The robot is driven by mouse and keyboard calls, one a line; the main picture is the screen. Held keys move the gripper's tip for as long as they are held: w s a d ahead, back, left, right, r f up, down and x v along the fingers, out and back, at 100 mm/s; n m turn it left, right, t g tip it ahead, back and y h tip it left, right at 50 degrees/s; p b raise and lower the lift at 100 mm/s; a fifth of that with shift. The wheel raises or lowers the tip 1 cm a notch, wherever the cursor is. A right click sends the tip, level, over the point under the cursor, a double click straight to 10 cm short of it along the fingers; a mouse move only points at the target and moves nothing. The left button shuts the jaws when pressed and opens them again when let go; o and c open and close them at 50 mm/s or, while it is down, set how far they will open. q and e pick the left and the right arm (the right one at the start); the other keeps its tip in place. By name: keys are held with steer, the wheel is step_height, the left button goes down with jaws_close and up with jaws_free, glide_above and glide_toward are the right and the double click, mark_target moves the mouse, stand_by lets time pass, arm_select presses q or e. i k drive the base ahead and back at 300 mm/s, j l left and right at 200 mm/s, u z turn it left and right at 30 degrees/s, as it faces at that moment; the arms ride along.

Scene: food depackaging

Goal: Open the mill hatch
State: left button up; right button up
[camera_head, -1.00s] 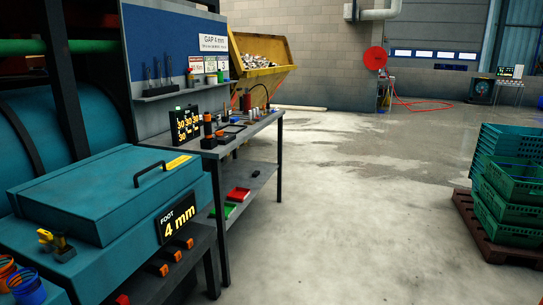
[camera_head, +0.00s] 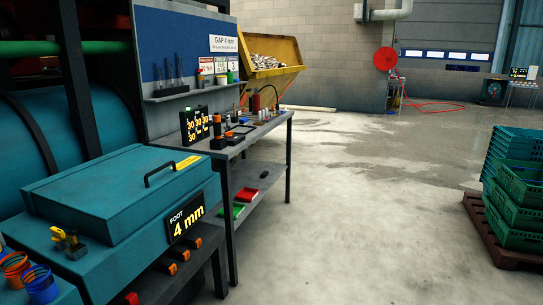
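The mill hatch (camera_head: 95,196) is a teal, box-like lid with a black bar handle (camera_head: 172,171) on its top. It lies closed on the teal mill body at the left. A yellow label sits beside the handle. A black sign reading "FOOT 4 mm" (camera_head: 186,218) is on the mill's right side. A yellow and black latch-like part (camera_head: 69,241) sits on the mill's front, below the lid. Neither of my grippers is in view.
A workbench (camera_head: 241,145) with tools and a lower shelf stands beyond the mill. Green crates (camera_head: 517,190) are stacked on a brown pallet (camera_head: 490,232) at the right. A yellow skip (camera_head: 270,71) stands at the back. The concrete floor between is clear.

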mark_target(106, 202)
steer(key=i+u, duration=0.1)
steer(key=u, duration=0.7)
